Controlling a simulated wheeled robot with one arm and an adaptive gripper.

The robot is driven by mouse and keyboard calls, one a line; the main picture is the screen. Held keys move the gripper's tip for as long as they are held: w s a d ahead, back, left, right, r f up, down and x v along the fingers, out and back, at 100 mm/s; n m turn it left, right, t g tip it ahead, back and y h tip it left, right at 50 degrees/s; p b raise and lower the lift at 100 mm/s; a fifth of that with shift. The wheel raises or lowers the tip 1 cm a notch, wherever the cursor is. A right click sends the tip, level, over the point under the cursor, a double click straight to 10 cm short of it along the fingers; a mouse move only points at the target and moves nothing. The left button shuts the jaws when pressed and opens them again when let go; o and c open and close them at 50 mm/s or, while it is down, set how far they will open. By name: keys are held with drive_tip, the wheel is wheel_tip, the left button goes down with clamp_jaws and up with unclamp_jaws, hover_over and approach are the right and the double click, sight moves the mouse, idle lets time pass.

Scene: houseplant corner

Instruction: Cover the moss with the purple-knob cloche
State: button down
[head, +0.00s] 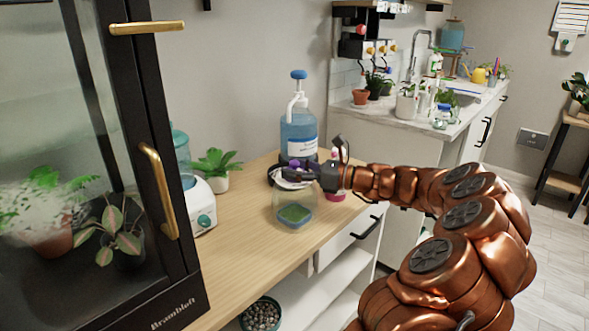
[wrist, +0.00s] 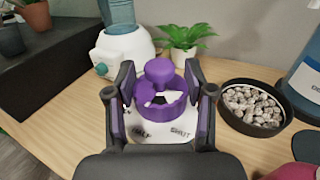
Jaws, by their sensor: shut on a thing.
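The purple-knob cloche is a clear vessel (head: 293,194) with a pale top. Its purple knob (wrist: 160,72) and ring sit between my fingers in the wrist view, above a white plate lettered "SHUT". My gripper (wrist: 160,88) is shut on this purple part; in the head view my gripper (head: 312,173) is at the cloche's top. The green moss (head: 295,213) shows through or just below the clear wall on the wooden counter. I cannot tell whether the cloche's rim touches the counter. The moss is hidden in the wrist view.
A bowl of pebbles (wrist: 252,108) stands close to the right of the cloche in the wrist view. A blue pump bottle (head: 299,125) stands behind. A white device (head: 199,205) and potted plant (head: 216,168) are left. The counter's front left is clear.

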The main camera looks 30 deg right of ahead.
drive_tip(key=shift+p, duration=0.5)
idle(0.4)
drive_tip(key=shift+c, duration=1.6)
unclamp_jaws()
drive_tip(key=shift+f, duration=0.1)
drive_tip(key=v, duration=1.2)
